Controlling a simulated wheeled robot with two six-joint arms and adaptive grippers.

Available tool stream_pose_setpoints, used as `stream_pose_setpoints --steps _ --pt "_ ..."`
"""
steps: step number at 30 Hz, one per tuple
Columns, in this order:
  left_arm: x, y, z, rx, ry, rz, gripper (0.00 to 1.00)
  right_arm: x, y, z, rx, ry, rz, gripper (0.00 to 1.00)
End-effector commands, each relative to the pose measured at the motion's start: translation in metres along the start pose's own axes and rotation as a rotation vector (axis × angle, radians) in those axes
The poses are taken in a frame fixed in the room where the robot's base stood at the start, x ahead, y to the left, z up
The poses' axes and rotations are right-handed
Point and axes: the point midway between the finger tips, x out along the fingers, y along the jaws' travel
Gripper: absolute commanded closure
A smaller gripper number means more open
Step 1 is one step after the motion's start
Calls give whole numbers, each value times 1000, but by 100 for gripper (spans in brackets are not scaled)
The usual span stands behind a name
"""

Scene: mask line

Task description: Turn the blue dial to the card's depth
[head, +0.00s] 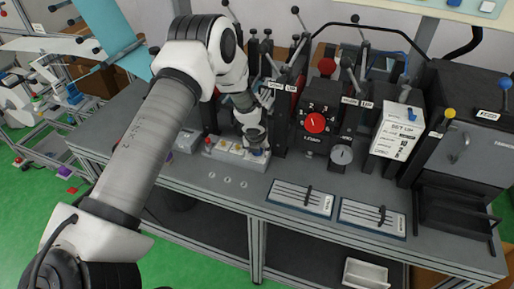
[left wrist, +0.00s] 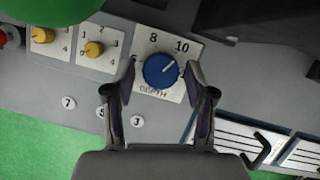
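The blue dial (left wrist: 158,72) sits on a white plate marked DEPTH in the left wrist view, with 8 and 10 readable above it. Its white pointer line slants up and right, roughly towards the 10. My left gripper (left wrist: 160,85) is open, with one finger on each side of the dial; I cannot tell whether they touch it. In the head view my left gripper (head: 254,140) hangs over the white control panel (head: 225,150), mostly hiding the dial. The white set-up card (head: 397,130) stands at the right; its small lines are hard to read. My right gripper is out of view.
Two yellow knobs, one a nearer yellow knob (left wrist: 94,49), sit left of the dial. A red dial (head: 316,122) is on a black box, among several upright levers. A grey gauge (head: 341,155) and slider plates (head: 302,196) lie to the right. The front bench strip is mostly clear.

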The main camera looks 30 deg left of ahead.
Motion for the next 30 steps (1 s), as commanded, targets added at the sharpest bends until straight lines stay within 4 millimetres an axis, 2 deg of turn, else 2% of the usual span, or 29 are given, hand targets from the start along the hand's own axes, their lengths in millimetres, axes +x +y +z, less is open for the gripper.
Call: stream_pose_setpoints --steps 8,11,14,21,24,30 --pt "-2 -1 3 -1 -5 -2 39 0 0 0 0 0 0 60" --pt "-10 -1 4 -1 -7 -3 39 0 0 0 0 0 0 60" --pt "-28 -1 4 0 -7 -2 39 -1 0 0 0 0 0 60" --pt "-89 -1 3 -2 -5 -3 39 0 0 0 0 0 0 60" --pt "-107 -1 3 -2 -4 -2 39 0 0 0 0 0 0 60" --pt "-120 0 2 -1 -2 -1 39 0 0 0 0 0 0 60"
